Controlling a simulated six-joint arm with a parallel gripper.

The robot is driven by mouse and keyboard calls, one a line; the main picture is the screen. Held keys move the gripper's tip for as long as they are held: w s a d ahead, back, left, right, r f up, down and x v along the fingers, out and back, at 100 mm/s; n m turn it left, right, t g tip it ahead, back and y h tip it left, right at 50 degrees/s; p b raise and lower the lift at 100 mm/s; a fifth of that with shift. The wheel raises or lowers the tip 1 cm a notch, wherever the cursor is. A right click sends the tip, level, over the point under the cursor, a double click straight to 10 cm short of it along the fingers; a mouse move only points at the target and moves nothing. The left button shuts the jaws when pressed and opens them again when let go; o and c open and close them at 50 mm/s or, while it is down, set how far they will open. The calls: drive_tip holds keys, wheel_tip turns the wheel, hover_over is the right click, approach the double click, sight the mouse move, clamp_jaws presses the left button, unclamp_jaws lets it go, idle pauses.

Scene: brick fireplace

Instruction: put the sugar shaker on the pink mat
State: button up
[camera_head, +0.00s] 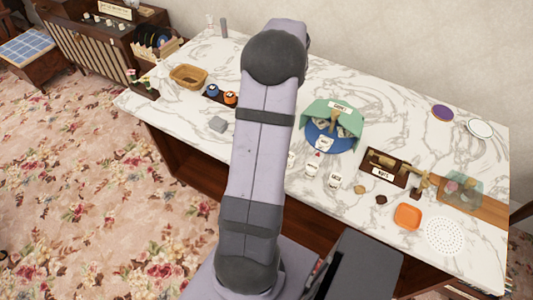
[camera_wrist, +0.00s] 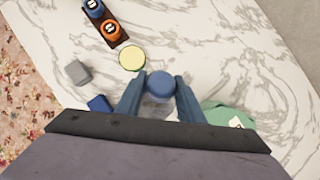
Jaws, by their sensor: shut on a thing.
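My gripper (camera_wrist: 160,97) shows in the wrist view with its two blue fingers on either side of a small thing with a round blue top (camera_wrist: 160,83). It is shut on this thing, which looks like a shaker seen from above; its body is mostly hidden and no label shows. In the head view my arm hides the gripper and the held thing. I cannot make out a pink mat in either view. A pale yellow disc (camera_wrist: 131,57) lies on the marble ahead and left of the gripper in the wrist view.
A grey block (camera_head: 217,125) and a dark tray (camera_head: 221,96) with blue and orange items lie left of my arm. A green-and-blue holder (camera_head: 320,112), small labelled items (camera_head: 335,181) and an orange dish (camera_head: 407,217) lie right.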

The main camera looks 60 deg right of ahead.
drive_tip(key=r+b, duration=0.1)
drive_tip(key=b, duration=0.1)
drive_tip(key=a+r+b, duration=0.1)
drive_tip(key=shift+a+r+b, duration=0.15)
drive_tip(key=shift+r+b, duration=0.05)
drive_tip(key=shift+b, duration=0.2)
drive_tip(key=s+a+f+b, duration=0.1)
drive_tip(key=s+a+f, duration=0.1)
drive_tip(key=a, duration=0.4)
drive_tip(key=s+a+f+b, duration=0.1)
drive_tip(key=s+a+f, duration=0.1)
drive_tip(key=a, duration=0.5)
drive_tip(key=shift+s+f, duration=0.15)
drive_tip(key=shift+f, duration=0.45)
drive_tip(key=shift+a+f, duration=0.1)
drive_tip(key=shift+f+b, duration=2.4)
drive_tip(key=shift+f, duration=2.5)
drive_tip(key=shift+f, duration=0.1)
